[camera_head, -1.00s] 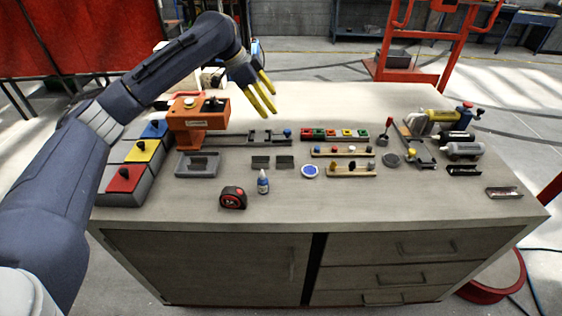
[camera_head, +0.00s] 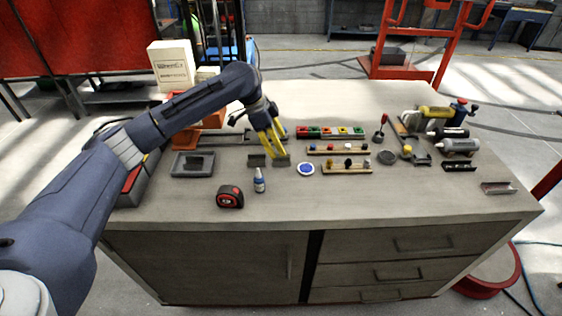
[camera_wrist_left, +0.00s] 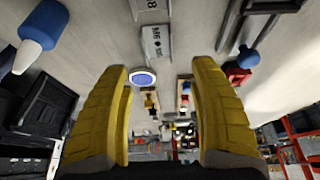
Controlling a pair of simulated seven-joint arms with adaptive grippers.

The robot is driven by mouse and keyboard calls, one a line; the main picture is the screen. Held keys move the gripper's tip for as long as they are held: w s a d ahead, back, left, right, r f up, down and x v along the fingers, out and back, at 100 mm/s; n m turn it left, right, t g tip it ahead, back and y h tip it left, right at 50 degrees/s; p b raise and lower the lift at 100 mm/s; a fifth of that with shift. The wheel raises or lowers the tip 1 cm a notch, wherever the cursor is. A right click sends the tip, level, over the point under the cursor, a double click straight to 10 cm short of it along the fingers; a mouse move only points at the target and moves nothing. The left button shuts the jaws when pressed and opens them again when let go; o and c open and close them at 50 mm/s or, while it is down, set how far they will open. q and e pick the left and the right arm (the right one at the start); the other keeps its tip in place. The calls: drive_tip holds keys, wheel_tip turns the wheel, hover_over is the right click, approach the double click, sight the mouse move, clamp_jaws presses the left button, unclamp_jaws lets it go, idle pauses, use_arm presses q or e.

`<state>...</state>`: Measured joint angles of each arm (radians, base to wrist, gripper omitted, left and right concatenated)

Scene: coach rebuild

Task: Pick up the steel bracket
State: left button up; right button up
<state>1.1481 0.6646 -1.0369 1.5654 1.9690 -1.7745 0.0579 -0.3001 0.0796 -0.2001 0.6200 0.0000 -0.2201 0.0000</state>
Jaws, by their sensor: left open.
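Two small grey metal brackets lie side by side on the bench: a left one (camera_head: 257,160) and a right one (camera_head: 283,163). In the left wrist view they show as stamped grey plates, one marked M6 (camera_wrist_left: 157,43) and another (camera_wrist_left: 148,7) cut by the top edge. I cannot tell which is the steel bracket; a shiny metal channel piece (camera_head: 498,188) also lies at the bench's right edge. My left gripper (camera_head: 276,154) is open and empty, its yellow fingers pointing down at the pair and partly covering the right one. My right gripper is not in view.
A blue-and-white disc (camera_head: 306,169) lies just right of the brackets. A small glue bottle (camera_head: 259,181) and a tape measure (camera_head: 230,196) are in front. Wooden strips with knobs (camera_head: 347,168) lie further right. The front of the bench (camera_head: 370,205) is clear.

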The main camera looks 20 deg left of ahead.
sight(285, 158)
use_arm(q)
drive_tip(key=shift+x, duration=3.2)
drive_tip(key=shift+s, duration=0.1)
drive_tip(key=c, duration=1.3)
